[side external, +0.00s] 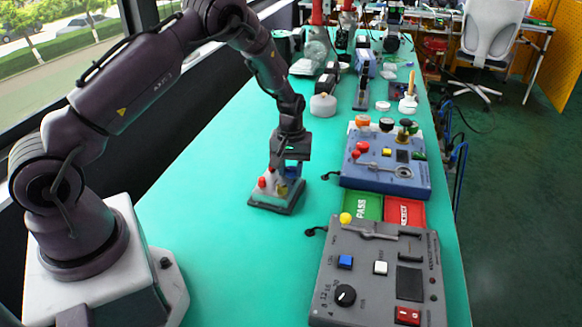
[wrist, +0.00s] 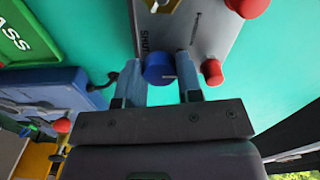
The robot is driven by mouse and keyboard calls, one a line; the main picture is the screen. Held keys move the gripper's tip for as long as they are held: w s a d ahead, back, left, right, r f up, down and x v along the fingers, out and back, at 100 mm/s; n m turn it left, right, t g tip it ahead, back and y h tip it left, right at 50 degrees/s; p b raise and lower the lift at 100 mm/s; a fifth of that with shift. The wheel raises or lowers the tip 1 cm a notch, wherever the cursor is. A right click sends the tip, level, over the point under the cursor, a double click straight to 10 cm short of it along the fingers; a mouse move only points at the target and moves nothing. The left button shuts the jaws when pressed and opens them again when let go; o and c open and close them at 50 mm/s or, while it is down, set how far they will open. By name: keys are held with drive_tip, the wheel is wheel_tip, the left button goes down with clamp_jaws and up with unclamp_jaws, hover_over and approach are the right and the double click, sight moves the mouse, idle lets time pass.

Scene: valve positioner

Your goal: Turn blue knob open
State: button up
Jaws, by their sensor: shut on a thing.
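The valve unit (side external: 276,205) is a small grey block with red knobs on a dark base on the green table. In the wrist view its grey top face (wrist: 205,40) carries printed lettering, a brass part (wrist: 163,5) and a red knob (wrist: 211,70). The blue knob (wrist: 160,68) sits at the near end of that face. My gripper (wrist: 159,70) has one finger on each side of the blue knob and is shut on it. In the side view my gripper (side external: 291,167) points down onto the unit.
A grey control box (side external: 385,262) and a blue control box (side external: 387,165) stand to the right, with a green PASS tray (side external: 361,207) and a red tray (side external: 404,212) between them. Several bottles and tools lie farther back. The table left of the unit is clear.

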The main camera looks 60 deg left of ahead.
sight(291, 169)
idle(0.4)
drive_tip(key=o, duration=0.9)
drive_tip(key=shift+r, duration=4.05)
drive_tip(key=s+d+r+m+t, duration=0.2)
drive_tip(key=s+d+r+m, duration=0.1)
drive_tip(key=s+r, duration=0.4)
drive_tip(key=s+d+r+m+t, duration=0.1)
drive_tip(key=s+d+r+m, duration=0.3)
drive_tip(key=s+d+r, duration=0.2)
drive_tip(key=s+d+r+m+t, duration=0.2)
drive_tip(key=s+d+r+m, duration=0.1)
drive_tip(key=s+r, duration=0.6)
drive_tip(key=shift+s+d+r+t, duration=0.15)
drive_tip(key=shift+s+d+r, duration=0.05)
drive_tip(key=shift+s+d, duration=0.3)
drive_tip(key=shift+s+d+r+t, duration=0.15)
drive_tip(key=shift+s+d, duration=0.2)
drive_tip(key=shift+s, duration=0.2)
